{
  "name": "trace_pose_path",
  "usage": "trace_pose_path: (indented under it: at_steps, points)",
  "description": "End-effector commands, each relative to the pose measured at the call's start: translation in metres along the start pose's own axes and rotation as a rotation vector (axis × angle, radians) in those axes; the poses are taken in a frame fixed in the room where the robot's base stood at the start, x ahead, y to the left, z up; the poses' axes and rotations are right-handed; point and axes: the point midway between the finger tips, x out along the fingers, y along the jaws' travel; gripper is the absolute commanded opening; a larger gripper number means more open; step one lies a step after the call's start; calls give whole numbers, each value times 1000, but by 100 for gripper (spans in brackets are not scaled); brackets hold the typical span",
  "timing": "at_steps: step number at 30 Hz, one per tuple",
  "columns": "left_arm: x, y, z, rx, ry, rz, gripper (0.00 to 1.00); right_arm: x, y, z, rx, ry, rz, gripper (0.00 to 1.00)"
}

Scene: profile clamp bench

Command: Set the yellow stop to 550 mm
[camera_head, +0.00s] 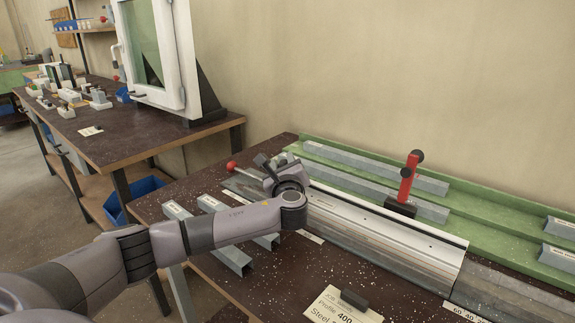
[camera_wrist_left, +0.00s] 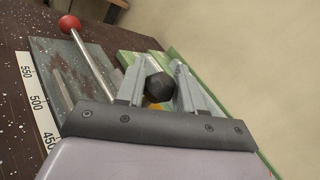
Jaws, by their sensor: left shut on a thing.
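My left gripper (camera_head: 266,166) is over the far left end of the profile rail (camera_head: 385,235) in the head view. In the left wrist view its two fingers (camera_wrist_left: 160,88) are closed on both sides of a black knob (camera_wrist_left: 158,88). A small orange-yellow patch (camera_wrist_left: 153,107) shows just below the knob, likely the yellow stop; the gripper hides the rest. A white scale strip (camera_wrist_left: 38,103) reads 550, 500 and 450 beside the gripper. I cannot read the stop's exact position. My right gripper is not in view.
A lever with a red ball (camera_wrist_left: 69,22) sticks up near the gripper. A red clamp post (camera_head: 407,180) with black knobs stands farther right. Grey profiles (camera_head: 230,258) lie in front of the rail. A job card (camera_head: 340,308) reads Profile 400, Steel.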

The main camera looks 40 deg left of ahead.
Motion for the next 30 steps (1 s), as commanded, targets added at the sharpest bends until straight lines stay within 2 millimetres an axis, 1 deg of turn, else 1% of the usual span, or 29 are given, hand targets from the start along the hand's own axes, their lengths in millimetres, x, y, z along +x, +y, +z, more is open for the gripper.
trace_pose_path:
  at_steps: [1, 3, 9, 12, 17, 26, 27, 28, 30]
  points:
    - [15, 15, 11, 5, -14, 19, 0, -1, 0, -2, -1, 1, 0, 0]
    - [30, 30, 18, 5, -15, 20, 0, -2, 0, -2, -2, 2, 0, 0]
    - [70, 67, 36, 4, -16, 20, 0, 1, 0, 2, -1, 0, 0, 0]
    - [84, 80, 42, 3, -15, 17, 0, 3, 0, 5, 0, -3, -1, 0]
    - [94, 89, 47, 3, -13, 15, 0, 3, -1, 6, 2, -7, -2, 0]
    - [95, 89, 47, 2, -11, 14, 0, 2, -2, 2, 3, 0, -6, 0]
    - [94, 89, 47, 2, -11, 14, 46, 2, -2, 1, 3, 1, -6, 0]
    - [94, 89, 47, 2, -11, 13, 56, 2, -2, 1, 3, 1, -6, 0]
    - [94, 88, 47, 2, -10, 13, 56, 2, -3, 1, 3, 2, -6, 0]
